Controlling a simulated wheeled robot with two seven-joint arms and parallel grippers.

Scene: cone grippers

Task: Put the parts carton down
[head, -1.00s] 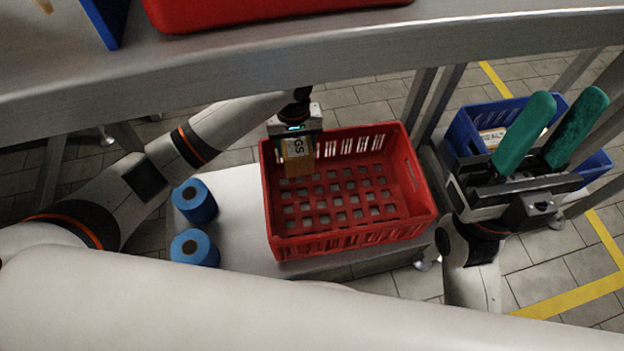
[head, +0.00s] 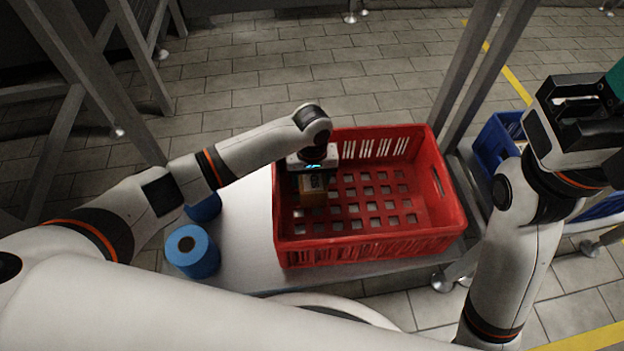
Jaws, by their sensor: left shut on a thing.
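My left gripper (head: 312,172) reaches down into the red crate (head: 370,250) at its back left part. It is shut on the parts carton (head: 313,190), a small brown-yellow box with dark letters on its face. The carton is inside the crate's walls near the left side; I cannot tell whether it touches the crate floor. The rest of the crate's slotted floor is bare. My right gripper is at the right edge of the head view, with its green fingers mostly cut off, so its opening is not clear.
Two blue rolls, one in front (head: 192,251) and one behind (head: 205,207), stand left of the crate on the light low surface (head: 240,250). A blue crate (head: 497,143) is at the right, partly behind my right arm. Metal legs (head: 470,70) rise behind.

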